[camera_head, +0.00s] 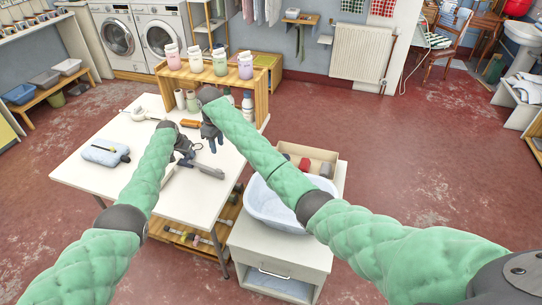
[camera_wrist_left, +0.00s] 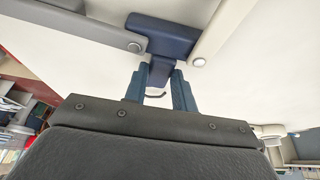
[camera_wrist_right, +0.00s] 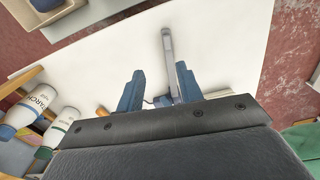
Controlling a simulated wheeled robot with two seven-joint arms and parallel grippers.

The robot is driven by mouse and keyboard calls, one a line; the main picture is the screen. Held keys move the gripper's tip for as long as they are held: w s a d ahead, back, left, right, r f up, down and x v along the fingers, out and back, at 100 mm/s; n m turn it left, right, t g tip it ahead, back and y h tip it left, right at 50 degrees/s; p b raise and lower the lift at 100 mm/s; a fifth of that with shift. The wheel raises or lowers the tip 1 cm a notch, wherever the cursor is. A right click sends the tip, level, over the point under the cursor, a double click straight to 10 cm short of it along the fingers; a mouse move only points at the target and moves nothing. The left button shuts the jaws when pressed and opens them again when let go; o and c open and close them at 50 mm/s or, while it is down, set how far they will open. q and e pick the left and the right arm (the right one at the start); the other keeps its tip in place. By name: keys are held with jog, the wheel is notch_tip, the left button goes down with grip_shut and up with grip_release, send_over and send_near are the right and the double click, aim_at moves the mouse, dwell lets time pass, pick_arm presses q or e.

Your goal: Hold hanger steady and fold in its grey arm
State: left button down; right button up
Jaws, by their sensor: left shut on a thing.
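The hanger has a dark blue centre piece (camera_wrist_left: 165,38), a grey arm (camera_wrist_left: 85,28) and a cream arm (camera_wrist_left: 222,30). My left gripper (camera_wrist_left: 160,80) is shut on the narrow blue stem of the centre piece, with a small hook below it. In the head view the grey arm (camera_head: 205,170) sticks out to the right above the white table (camera_head: 95,178). My right gripper (camera_head: 213,146) is near it on the far side. In the right wrist view my right gripper (camera_wrist_right: 160,88) is open; the grey arm (camera_wrist_right: 168,55) shows near its right finger. I cannot tell whether they touch.
A wooden shelf (camera_head: 212,85) with several bottles stands at the table's back. A folded blue item (camera_head: 105,152) lies at the left. A white basin (camera_head: 290,205) and an open box (camera_head: 305,158) stand on the cabinet at the right. The table's front is clear.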

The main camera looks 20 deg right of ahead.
jog(key=d+f, duration=0.4)
jog(key=d, duration=0.3)
jog(key=d+f+m+t+y, duration=0.1)
jog(key=d+f, duration=0.3)
jog(key=d, duration=0.3)
jog(key=d+f+t, duration=0.1)
jog(key=d+f, duration=0.3)
jog(key=d, duration=0.3)
jog(key=shift+s+d+f+m, duration=0.15)
jog(key=shift+d+f+m, duration=0.15)
